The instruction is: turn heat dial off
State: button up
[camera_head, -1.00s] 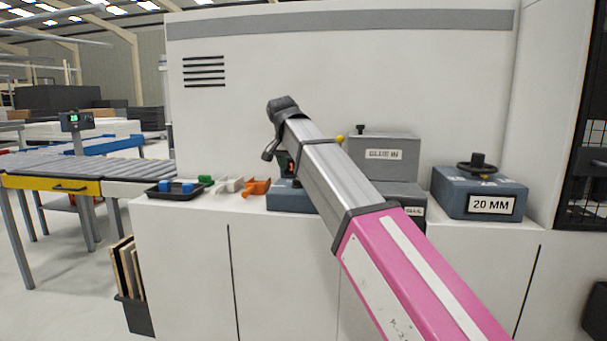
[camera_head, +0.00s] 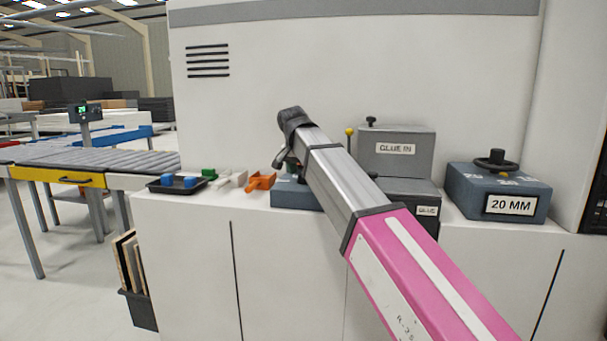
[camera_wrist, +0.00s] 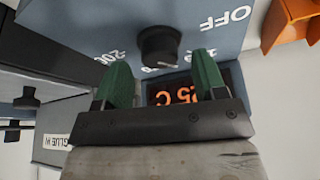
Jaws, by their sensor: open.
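The heat dial (camera_wrist: 158,45) is a black round knob on a blue-grey box (camera_wrist: 75,20) in the wrist view. White marks "OFF" (camera_wrist: 226,18) and "200" lie to either side of it. A display with orange characters (camera_wrist: 180,92) sits just below the dial, partly covered by my gripper. My gripper (camera_wrist: 162,63) is open with nothing held. Its two green fingers straddle the dial in the picture; I cannot tell whether they touch it. In the head view the box (camera_head: 292,194) shows beside my arm, which hides the dial.
The grey "GLUE IN" box (camera_head: 398,158) stands right of the dial box. An orange clamp-like part (camera_head: 260,181) and a black tray (camera_head: 176,184) lie to the left. The "20 MM" box (camera_head: 495,192) with its handwheel is farther right. The machine wall rises behind.

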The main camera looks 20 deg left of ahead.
jog(key=shift+x, duration=0.8)
jog(key=c, duration=0.9)
jog(key=shift+n, duration=0.4)
jog(key=n+y, duration=0.2)
jog(key=n, duration=0.3)
jog(key=shift+d, duration=0.15)
jog(key=n+y, duration=0.1)
jog(key=n, duration=0.2)
jog(key=n+g+y, duration=0.1)
jog(key=n, duration=0.2)
jog(key=shift+w, duration=0.1)
jog(key=shift+g, duration=0.3)
